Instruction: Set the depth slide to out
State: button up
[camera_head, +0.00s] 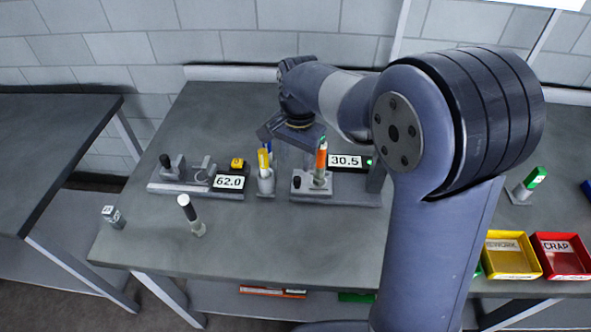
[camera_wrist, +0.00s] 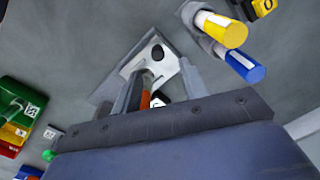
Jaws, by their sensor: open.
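My gripper (camera_head: 293,150) is open above the fixture with the 30.5 display, its fingers pointing down. In the wrist view my gripper (camera_wrist: 160,82) spreads its fingers over the fixture's plate. The fixture's base (camera_head: 345,198) is grey and carries a small block with a black knob (camera_head: 297,181), which also shows in the wrist view (camera_wrist: 158,52). An orange-topped upright piece (camera_head: 321,157) stands beside the knob; only part of it (camera_wrist: 146,99) shows between the fingers. I cannot tell which part is the depth slide or how it is set. Nothing is in the gripper.
A grey holder (camera_head: 266,187) with a yellow and a blue marker stands left of the fixture. A second fixture (camera_head: 178,187) reads 62.0. A white-and-black post (camera_head: 190,214) stands in front. Yellow (camera_head: 510,275) and red (camera_head: 563,274) bins sit right. The front middle tabletop is clear.

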aim_at(299, 179)
notch_tip(299, 179, up, 4)
dwell(0.5)
notch_tip(299, 179, down, 11)
jog(key=shift+r, duration=0.15)
jog(key=shift+d, duration=0.35)
dwell(0.3)
